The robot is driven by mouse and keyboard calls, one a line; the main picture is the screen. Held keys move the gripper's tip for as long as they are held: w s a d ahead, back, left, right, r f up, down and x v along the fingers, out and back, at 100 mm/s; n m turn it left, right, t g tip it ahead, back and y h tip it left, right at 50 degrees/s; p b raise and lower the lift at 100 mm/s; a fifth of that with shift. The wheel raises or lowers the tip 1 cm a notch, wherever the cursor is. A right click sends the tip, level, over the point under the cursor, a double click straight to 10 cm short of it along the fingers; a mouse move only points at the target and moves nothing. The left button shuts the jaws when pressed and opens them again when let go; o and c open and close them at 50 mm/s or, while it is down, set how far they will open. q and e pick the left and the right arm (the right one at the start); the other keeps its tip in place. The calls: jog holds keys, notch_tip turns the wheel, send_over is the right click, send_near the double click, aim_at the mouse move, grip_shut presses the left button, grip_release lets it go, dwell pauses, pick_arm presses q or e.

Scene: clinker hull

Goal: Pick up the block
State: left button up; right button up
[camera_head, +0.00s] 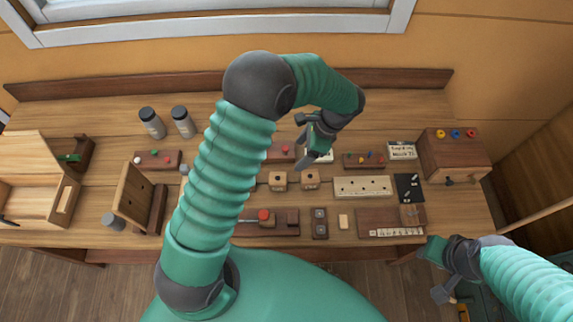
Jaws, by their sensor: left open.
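Two small wooden cubes, each with a dark hole in its face, stand side by side on the bench: a left cube (278,181) and a right cube (310,179). A small pale plain block (343,221) lies nearer the front edge. I cannot tell which of these is the task's block. My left gripper (305,142) is open and empty, above the bench and just behind the right cube in the picture. My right gripper (440,272) is off the bench's front right edge, with its fingers apart and nothing between them.
The wooden bench (100,205) holds a long pale board with holes (362,187), peg boards, two grey bottles (152,122), a drawer box (452,155) and an open wooden box (40,190). My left arm hides part of the bench's middle left.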

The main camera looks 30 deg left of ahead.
pick_arm(q)
jog(key=p, duration=0.2)
send_near(278, 179)
jog(key=x, duration=0.3)
jog(key=shift+a+f, duration=0.25)
jog(key=shift+f, duration=0.05)
jog(key=f+p, duration=0.1)
jog(key=s+a+f, duration=0.1)
jog(key=f+p, duration=0.1)
jog(key=shift+s+a+f+p, duration=0.1)
jog(key=shift+s+a+p, duration=0.2)
jog(key=shift+s, duration=0.1)
jog(key=shift+s+f, duration=0.15)
jog(key=shift+f, duration=0.2)
jog(key=shift+d, duration=0.25)
jog(key=shift+f, duration=0.1)
jog(key=shift+c, duration=0.4)
jog(key=shift+a+f, duration=0.1)
jog(key=c, duration=0.5)
jog(key=shift+a, duration=0.25)
jog(key=c, duration=0.7)
jog(key=shift+c, duration=1.3)
jog(key=shift+d, duration=0.15)
pick_arm(e)
jog(key=v, duration=0.5)
jog(key=shift+s+d, duration=0.35)
jog(key=shift+d, duration=0.05)
